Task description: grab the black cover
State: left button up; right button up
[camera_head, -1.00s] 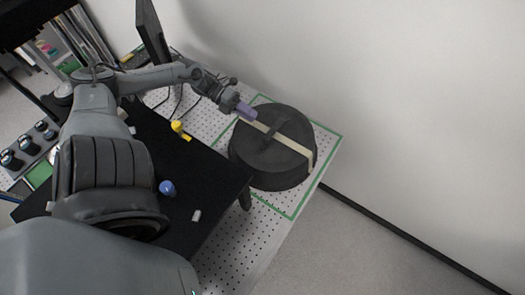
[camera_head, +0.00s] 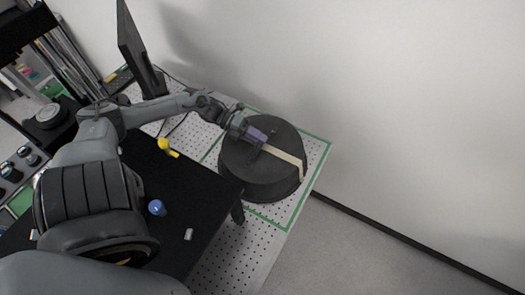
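The black cover (camera_head: 250,172) is a round, drum-like lid with a pale strip (camera_head: 284,155) and a dark handle across its top. It stands inside a green-taped square on the perforated white table, in the head view. My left gripper (camera_head: 257,136) has purple fingers. It is over the upper middle of the cover, at the handle, and hides most of that handle. I cannot tell whether the fingers are closed on it. My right gripper is not in view.
A monitor (camera_head: 136,50) stands at the back. A white wall is behind the table.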

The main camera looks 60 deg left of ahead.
pick_arm(q)
jog(key=shift+x, duration=1)
grip_shut()
dwell(0.8)
